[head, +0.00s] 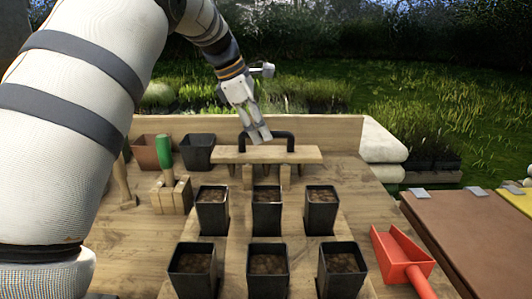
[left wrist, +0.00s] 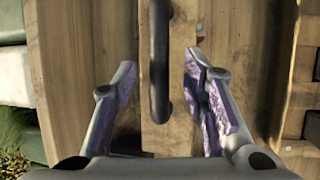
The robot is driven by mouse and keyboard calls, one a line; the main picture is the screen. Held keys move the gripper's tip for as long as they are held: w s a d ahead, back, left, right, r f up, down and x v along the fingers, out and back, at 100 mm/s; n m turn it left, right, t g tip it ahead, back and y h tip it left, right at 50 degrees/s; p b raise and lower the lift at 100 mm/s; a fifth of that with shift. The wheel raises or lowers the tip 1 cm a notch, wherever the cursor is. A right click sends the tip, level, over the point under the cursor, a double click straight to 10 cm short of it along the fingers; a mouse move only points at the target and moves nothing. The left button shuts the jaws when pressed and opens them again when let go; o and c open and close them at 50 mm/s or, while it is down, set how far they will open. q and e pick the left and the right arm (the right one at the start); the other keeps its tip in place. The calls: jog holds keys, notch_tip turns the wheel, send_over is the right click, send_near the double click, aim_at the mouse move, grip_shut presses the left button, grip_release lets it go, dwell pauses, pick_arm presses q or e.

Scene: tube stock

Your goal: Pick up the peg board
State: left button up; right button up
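The peg board (head: 225,155) is a light wooden plank with short pegs beneath and a black arched handle (head: 293,143) on top. It stands toward the back of the wooden bench, behind the black pots. My left gripper (head: 259,136) is just above the board at the handle's left part, pointing down. In the left wrist view, the gripper (left wrist: 159,72) is open, one finger on each side of the black handle (left wrist: 158,60), and the board (left wrist: 183,40) runs between the fingers. Nothing is held. My right gripper is not in view.
Several black soil-filled pots (head: 267,212) stand in front of the board. A green-handled tool (head: 166,150) in a wooden block (head: 171,196) is at left. Empty pots (head: 198,152) stand behind it. A red scoop (head: 402,258) lies at right, near a brown panel (head: 465,235).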

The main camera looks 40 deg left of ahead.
aim_at(266, 154)
pick_arm(q)
jog(key=x, duration=0.3)
jog(key=shift+w+d, duration=0.15)
jog(key=shift+w, duration=0.05)
grip_shut()
